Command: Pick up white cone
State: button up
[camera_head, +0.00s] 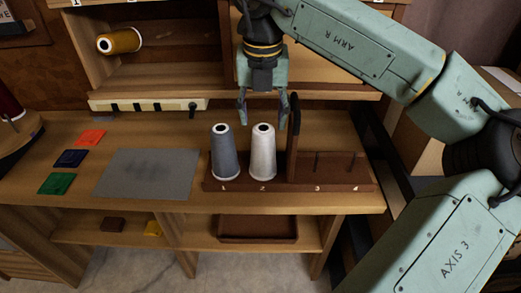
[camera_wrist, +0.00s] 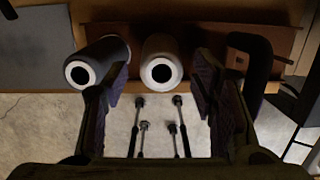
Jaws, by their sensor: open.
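The white cone (camera_head: 263,152) stands upright on the wooden rack at the spot marked 2. A grey-blue cone (camera_head: 223,152) stands close to its left at spot 1. My gripper (camera_head: 267,123) is open above and around the white cone's top in the head view; I cannot tell its exact depth. In the wrist view, the white cone (camera_wrist: 160,65) shows beyond and between the open fingers of my gripper (camera_wrist: 158,100). The grey-blue cone (camera_wrist: 103,62) shows there beside the left finger, partly behind it.
The rack (camera_head: 305,184) has a dark upright handle (camera_head: 293,125) right of the white cone and pegs at 3 and 4. A grey mat (camera_head: 147,174) and coloured squares (camera_head: 90,138) lie left. A gold cone (camera_head: 120,41) lies in the shelf above.

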aim_at(263, 140)
jog(key=shift+w+f+p, duration=0.1)
jog(key=shift+f+p, duration=0.8)
jog(key=shift+f, duration=2.85)
jog(key=shift+d, duration=0.1)
jog(key=shift+c, duration=0.2)
jog(key=c, duration=1.1)
jog(key=shift+r, duration=0.1)
notch_tip(263, 140, up, 18)
jog(key=shift+f+b, duration=0.1)
jog(key=shift+b, duration=0.75)
